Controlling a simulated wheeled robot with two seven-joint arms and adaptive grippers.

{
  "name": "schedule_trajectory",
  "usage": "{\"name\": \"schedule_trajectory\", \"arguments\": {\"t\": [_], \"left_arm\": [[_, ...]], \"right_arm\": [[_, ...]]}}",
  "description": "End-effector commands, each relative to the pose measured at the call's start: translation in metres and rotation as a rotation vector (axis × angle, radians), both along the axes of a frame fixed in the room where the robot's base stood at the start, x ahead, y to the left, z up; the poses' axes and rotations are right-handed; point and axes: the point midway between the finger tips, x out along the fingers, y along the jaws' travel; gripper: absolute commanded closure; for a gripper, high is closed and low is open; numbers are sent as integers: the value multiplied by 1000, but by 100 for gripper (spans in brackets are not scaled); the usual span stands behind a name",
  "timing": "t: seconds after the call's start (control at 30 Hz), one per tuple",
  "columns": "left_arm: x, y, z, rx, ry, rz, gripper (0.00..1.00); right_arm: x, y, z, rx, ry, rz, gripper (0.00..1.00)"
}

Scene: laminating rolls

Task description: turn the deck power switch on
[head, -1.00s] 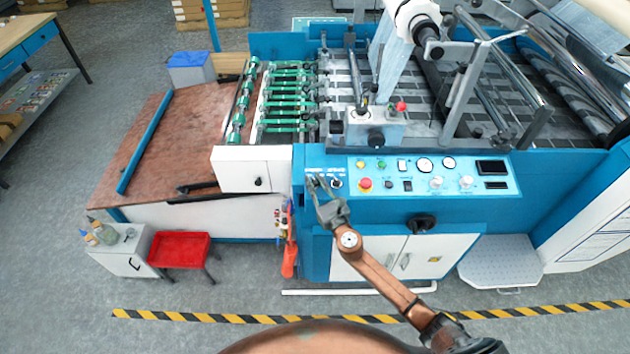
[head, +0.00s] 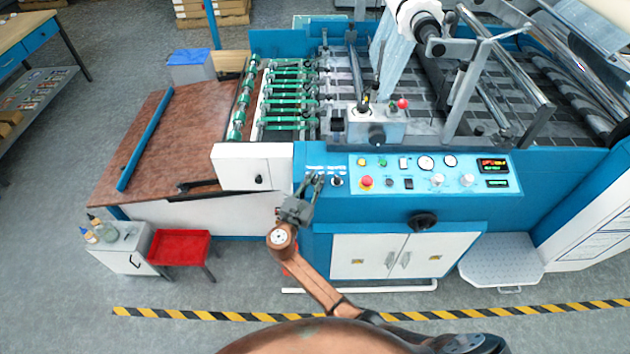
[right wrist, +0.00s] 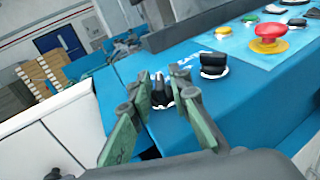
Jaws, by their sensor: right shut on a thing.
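My right gripper (head: 312,180) is at the left end of the blue control panel, its fingers closed around a black switch knob (right wrist: 160,93). In the right wrist view the gripper (right wrist: 160,82) has one finger on each side of this knob. The knob's label is not readable, and in the head view the fingers mostly hide it. A second black knob (head: 337,182) is just to the right; it also shows in the right wrist view (right wrist: 213,64). Two panel displays (head: 493,166) are lit, the upper with red and yellow characters. My left gripper is not in view.
A red emergency button (head: 366,182), gauges (head: 426,163) and other controls are on the panel to the right. A white cabinet box (head: 240,167) stands close left of the gripper. A black handwheel (head: 423,222) sticks out below the panel.

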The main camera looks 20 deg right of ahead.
Motion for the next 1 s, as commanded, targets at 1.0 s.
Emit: {"name": "schedule_trajectory", "arguments": {"t": [1.0], "left_arm": [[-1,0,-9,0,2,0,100]], "right_arm": [[0,1,-1,27,-6,-119,75]]}}
